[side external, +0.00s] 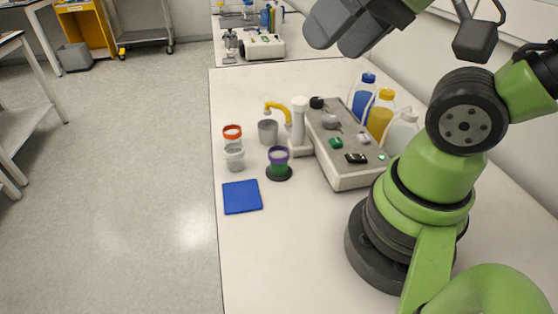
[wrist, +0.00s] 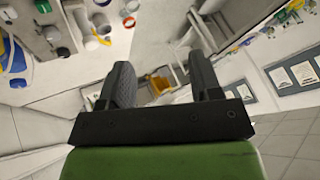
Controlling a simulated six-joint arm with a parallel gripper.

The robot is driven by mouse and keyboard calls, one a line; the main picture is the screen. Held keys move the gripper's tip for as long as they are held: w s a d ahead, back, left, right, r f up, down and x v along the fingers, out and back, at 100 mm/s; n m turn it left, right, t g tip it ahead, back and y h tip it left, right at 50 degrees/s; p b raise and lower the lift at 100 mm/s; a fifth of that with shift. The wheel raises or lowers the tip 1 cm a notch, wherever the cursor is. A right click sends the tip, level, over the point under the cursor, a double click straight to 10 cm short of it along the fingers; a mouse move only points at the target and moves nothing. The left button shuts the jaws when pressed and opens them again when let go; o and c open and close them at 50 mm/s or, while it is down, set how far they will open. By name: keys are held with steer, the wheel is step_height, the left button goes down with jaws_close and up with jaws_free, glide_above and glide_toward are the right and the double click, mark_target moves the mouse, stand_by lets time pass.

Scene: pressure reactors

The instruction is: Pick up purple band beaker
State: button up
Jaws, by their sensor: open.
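The purple band beaker (side external: 278,156) stands upright in the side external view. In the side external view my gripper (side external: 345,24) is partly cut off by the top edge, high above the bench and well away from the beaker.
An orange-banded beaker (side external: 232,132), a clear beaker (side external: 234,159) and a grey cup (side external: 268,132) stand near the purple one. A reactor unit (side external: 350,174) with a white column (side external: 298,122) is to its right.

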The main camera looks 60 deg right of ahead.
steer(key=shift+w, duration=0.1)
steer(key=n+g+h, duration=0.2)
steer(key=n+g, duration=0.4)
steer(key=n, duration=0.2)
glide_above(282, 158)
steer(key=d, duration=0.1)
step_height(282, 158, down, 16)
steer(key=shift+n+g, duration=0.6)
steer(key=shift+n, duration=0.1)
steer(key=f, duration=0.2)
steer(key=d+f, duration=0.1)
steer(key=f, duration=0.4)
steer(key=shift+w+d+f, duration=0.1)
steer(key=shift+w+d, duration=0.05)
steer(key=shift+w, duration=0.25)
steer(key=shift+w+a+f, duration=0.1)
steer(key=shift+a+f, duration=0.05)
steer(key=shift+f, duration=1.45)
steer(key=shift+w+a+f, duration=0.1)
steer(key=shift+f, duration=1.45)
steer(key=c, duration=0.7)
steer(key=shift+r, duration=0.1)
